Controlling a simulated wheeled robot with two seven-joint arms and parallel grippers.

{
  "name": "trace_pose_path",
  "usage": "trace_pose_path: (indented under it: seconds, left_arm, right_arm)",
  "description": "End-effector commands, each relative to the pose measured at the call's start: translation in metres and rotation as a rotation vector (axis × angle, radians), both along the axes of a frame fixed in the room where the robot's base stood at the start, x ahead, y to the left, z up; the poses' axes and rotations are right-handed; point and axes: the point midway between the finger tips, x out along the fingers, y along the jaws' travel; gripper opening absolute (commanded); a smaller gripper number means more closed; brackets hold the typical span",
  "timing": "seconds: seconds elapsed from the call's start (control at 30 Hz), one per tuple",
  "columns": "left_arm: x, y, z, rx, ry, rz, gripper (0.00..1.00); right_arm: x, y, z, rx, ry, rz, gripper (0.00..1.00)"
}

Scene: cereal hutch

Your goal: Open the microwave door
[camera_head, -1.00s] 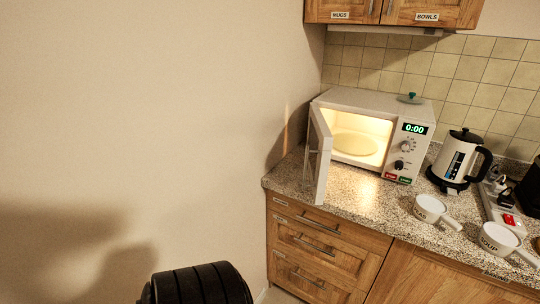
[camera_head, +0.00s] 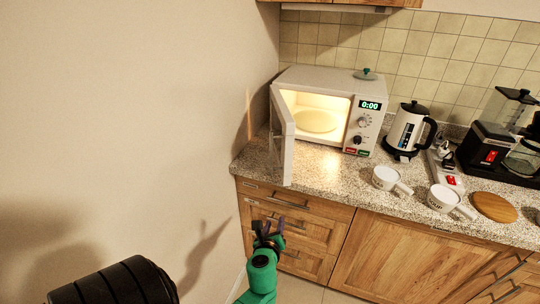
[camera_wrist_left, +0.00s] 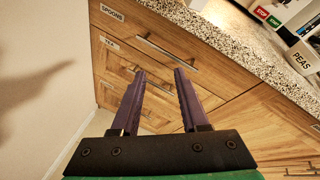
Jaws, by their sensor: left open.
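The white microwave (camera_head: 318,76) stands at the left end of the counter, lit inside, with a round plate (camera_head: 315,121) in it. Its display reads 0:00. Its door (camera_head: 282,135) stands open, swung out toward the front on the left side. My left gripper (camera_head: 268,226) is in front of the drawers, below and apart from the door. In the left wrist view its two purple fingers (camera_wrist_left: 160,82) are spread with nothing between them. My right gripper is not in view.
A kettle (camera_head: 406,130), white mugs (camera_head: 386,177) and a coffee maker (camera_head: 492,146) stand right of the microwave. Wooden drawers (camera_head: 262,200) with bar handles lie below the speckled counter (camera_head: 255,162). A bare wall (camera_head: 130,110) is at the left.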

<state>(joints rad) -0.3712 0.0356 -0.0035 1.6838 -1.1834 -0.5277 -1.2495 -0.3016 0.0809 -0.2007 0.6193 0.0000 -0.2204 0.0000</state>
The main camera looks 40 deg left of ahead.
Motion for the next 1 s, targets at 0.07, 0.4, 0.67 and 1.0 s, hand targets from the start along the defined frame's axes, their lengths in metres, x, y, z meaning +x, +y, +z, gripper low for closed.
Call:
trace_pose_path:
  seconds: [0.07, 0.4, 0.67, 1.0]
  left_arm:
    - [0.005, 0.012, 0.089, 0.281, -0.042, -0.017, 0.45]
    - [0.014, 0.034, 0.183, 0.634, -0.054, 0.016, 0.45]
    - [0.070, 0.076, 0.182, 0.630, -0.055, 0.016, 0.45]
    - [0.113, 0.109, 0.178, 0.627, -0.052, 0.013, 0.45]
  right_arm:
    - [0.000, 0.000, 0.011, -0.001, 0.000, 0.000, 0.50]
    - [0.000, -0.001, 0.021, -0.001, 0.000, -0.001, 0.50]
    - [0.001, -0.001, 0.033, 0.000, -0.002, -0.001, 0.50]
    - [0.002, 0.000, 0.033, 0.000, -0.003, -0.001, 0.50]
